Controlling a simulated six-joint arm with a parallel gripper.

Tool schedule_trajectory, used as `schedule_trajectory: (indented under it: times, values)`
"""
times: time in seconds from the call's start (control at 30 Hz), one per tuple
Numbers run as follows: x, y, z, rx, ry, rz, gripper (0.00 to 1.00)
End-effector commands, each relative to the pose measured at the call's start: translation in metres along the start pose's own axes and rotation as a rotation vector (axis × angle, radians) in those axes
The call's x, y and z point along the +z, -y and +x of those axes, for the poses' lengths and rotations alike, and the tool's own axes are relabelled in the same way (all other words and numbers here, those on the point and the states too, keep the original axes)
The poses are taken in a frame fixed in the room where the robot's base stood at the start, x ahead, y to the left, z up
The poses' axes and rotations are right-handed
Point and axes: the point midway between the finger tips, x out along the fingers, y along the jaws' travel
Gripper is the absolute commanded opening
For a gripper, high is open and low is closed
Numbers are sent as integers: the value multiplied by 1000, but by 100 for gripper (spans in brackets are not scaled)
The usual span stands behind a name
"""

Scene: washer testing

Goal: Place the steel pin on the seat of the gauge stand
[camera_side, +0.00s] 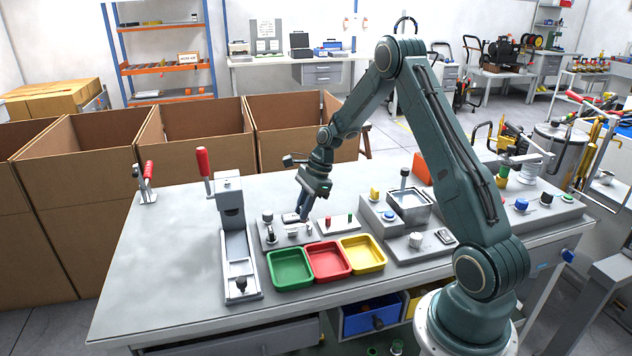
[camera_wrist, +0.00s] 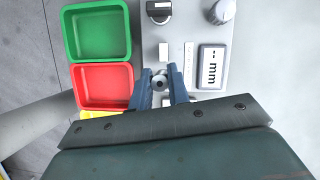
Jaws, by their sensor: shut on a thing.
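My gripper (camera_wrist: 161,88) is shut on a small round steel piece (camera_wrist: 159,80), seen nearly end-on between the blue fingertips in the wrist view; I take it to be the steel pin. In the side view my gripper (camera_side: 304,212) points down over the grey gauge stand (camera_side: 272,243). The stand's display (camera_wrist: 210,67), reading "-- mm", lies just right of the fingers in the wrist view. I cannot tell which part of the stand is the seat, or whether the pin touches it. The pin is not clear in the side view.
Green (camera_side: 290,282), red (camera_side: 328,273) and yellow (camera_side: 364,266) trays stand in front of the gauge stand. A lever press (camera_side: 234,245) with a red handle stands to its left. A small plate with red and green parts (camera_side: 338,225) is to its right. The table's left end is mostly clear.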

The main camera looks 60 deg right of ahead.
Motion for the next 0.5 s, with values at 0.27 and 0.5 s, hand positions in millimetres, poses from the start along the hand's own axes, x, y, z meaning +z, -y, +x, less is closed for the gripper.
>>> schedule_trajectory:
  times: [0.27,0.5]
  values:
    - [-11,-1,27,4,1,1,0]
    - [-16,0,38,1,0,0,0]
